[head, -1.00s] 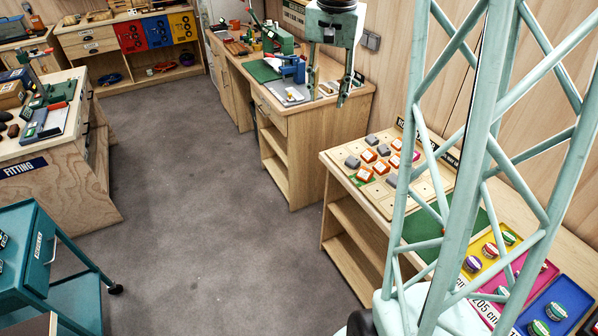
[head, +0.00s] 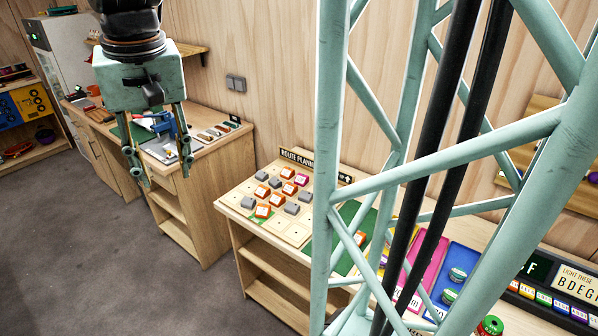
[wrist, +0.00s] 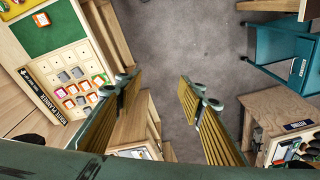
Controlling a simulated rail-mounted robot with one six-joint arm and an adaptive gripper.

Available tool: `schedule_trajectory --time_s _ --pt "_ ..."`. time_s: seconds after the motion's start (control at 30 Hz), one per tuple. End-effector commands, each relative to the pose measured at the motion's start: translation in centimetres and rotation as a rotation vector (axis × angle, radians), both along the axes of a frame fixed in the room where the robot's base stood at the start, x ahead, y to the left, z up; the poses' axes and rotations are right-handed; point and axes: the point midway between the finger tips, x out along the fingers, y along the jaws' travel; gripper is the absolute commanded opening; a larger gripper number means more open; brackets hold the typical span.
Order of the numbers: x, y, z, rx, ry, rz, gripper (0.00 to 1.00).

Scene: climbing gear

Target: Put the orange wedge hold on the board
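The route planner board (head: 235,199) is a pale gridded panel on a wooden bench, and it also shows in the wrist view (wrist: 88,52). Several orange, grey and pink holds sit on it in a cluster, with bare squares near the front. One orange hold (head: 360,238) lies apart on the green mat (head: 349,258) right of the board, partly behind my lattice column. It shows in the wrist view (wrist: 41,19) too; its wedge shape is too small to confirm. My gripper (head: 162,170) hangs in the air left of the board, fingers wide apart and empty, as in the wrist view (wrist: 158,88).
Coloured trays, including a blue tray (head: 467,262) with striped holds, lie right of the mat. Another bench (head: 215,180) with a blue vise (head: 166,124) stands behind my gripper. A teal cart (wrist: 277,55) shows in the wrist view. Open floor lies to the left.

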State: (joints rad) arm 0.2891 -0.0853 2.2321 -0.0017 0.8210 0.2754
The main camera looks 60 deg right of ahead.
Motion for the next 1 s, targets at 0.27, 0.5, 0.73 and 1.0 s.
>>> schedule_trajectory --time_s 0.27,0.5,0.73,1.0 --pt "-5.0 3.8 4.0 -0.035 -0.08 0.114 0.36" --pt "-8.6 6.7 4.6 -0.049 -0.099 0.219 0.36" --pt "-12.3 9.2 4.6 -0.063 -0.114 0.324 0.36" --pt "-16.6 11.6 4.2 -0.08 -0.137 0.445 0.36"
